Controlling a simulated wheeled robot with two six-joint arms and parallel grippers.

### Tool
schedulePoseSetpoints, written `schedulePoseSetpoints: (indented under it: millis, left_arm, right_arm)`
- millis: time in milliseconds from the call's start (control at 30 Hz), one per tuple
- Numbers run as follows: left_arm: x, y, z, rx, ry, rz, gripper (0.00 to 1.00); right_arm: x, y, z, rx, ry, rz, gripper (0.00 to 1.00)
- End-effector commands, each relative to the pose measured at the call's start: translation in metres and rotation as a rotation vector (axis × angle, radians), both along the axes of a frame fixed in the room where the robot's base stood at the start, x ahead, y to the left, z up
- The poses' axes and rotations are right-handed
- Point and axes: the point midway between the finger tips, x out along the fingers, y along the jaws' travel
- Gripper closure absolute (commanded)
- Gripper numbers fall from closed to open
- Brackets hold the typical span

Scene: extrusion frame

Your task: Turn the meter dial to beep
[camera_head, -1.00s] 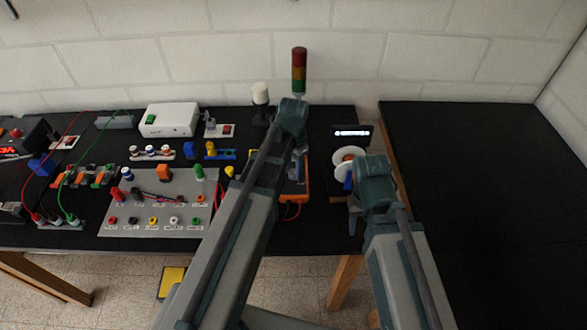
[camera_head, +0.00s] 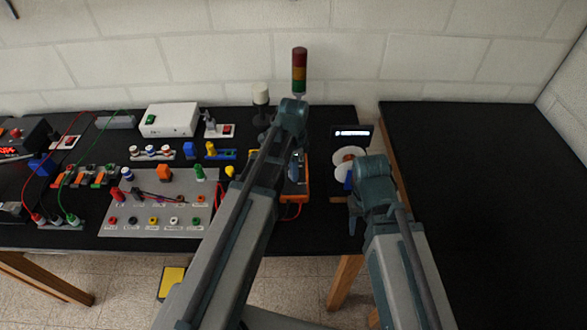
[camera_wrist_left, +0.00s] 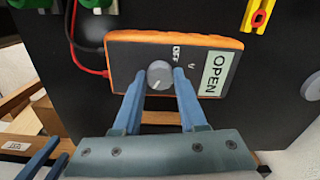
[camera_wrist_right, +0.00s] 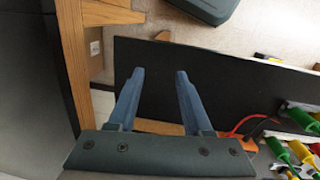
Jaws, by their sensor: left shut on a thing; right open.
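The orange-edged meter (camera_head: 301,190) lies on the black bench, partly hidden by my left arm in the head view. In the left wrist view the meter (camera_wrist_left: 114,52) shows its grey round dial (camera_wrist_left: 159,74), with OFF and V marks beside it and a display (camera_wrist_left: 215,74) reading OPEN. My left gripper (camera_wrist_left: 161,79) is shut on the dial, one finger on each side. The dial's exact pointing direction is too small to tell. My right gripper (camera_wrist_right: 160,73) is open and empty, over the bench's front edge, right of the meter.
A board with coloured sockets (camera_head: 145,218) lies left of the meter. A stack light (camera_head: 299,70) stands behind. A lit screen (camera_head: 352,133) with white discs (camera_head: 348,160) stands right of it. The right-hand black table (camera_head: 480,190) is clear.

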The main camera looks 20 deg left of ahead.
Motion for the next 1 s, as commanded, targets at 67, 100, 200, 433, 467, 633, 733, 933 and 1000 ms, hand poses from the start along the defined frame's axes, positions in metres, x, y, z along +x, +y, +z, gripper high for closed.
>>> schedulePoseSetpoints:
  millis: [67,100,200,433,467,633,733,933,1000]
  left_arm:
    - [0.0,0.0,0.0,0.0,0.0,-0.009,1.0]
    - [0.0,0.0,0.0,0.0,0.0,-0.011,1.0]
    - [0.0,0.0,0.0,0.0,0.0,-0.014,1.0]
    - [0.0,0.0,0.0,0.0,0.0,-0.014,1.0]
    - [0.0,0.0,0.0,0.0,0.0,-0.014,1.0]
    - [0.0,-0.0001,0.0,0.0,0.0,-0.014,0.34]
    - [0.0,-0.0001,0.0,0.0,0.0,-0.013,0.29]
    - [0.0,0.0,0.0001,0.0,0.0,-0.013,0.29]
    - [0.0,0.0,0.0009,0.0,0.0,-0.013,0.29]
  right_arm:
    - [0.0,0.0,0.0,0.0,0.0,0.0,0.5]
    - [0.0,0.0,0.0,0.0,0.0,0.0,0.5]
    - [0.0,0.0,0.0,0.0,0.0,0.0,0.5]
    - [0.0,0.0,0.0,0.0,0.0,0.0,0.5]
    - [0.0,0.0,0.0,0.0,0.0,0.0,0.5]
    - [0.0,0.0,0.0,0.0,0.0,0.0,0.5]
    - [0.0,0.0,0.0,0.0,0.0,0.0,0.5]
    - [0.0,0.0,0.0001,0.0,0.0,0.0,0.5]
    - [0.0,0.0,0.0009,0.0,0.0,0.0,0.5]
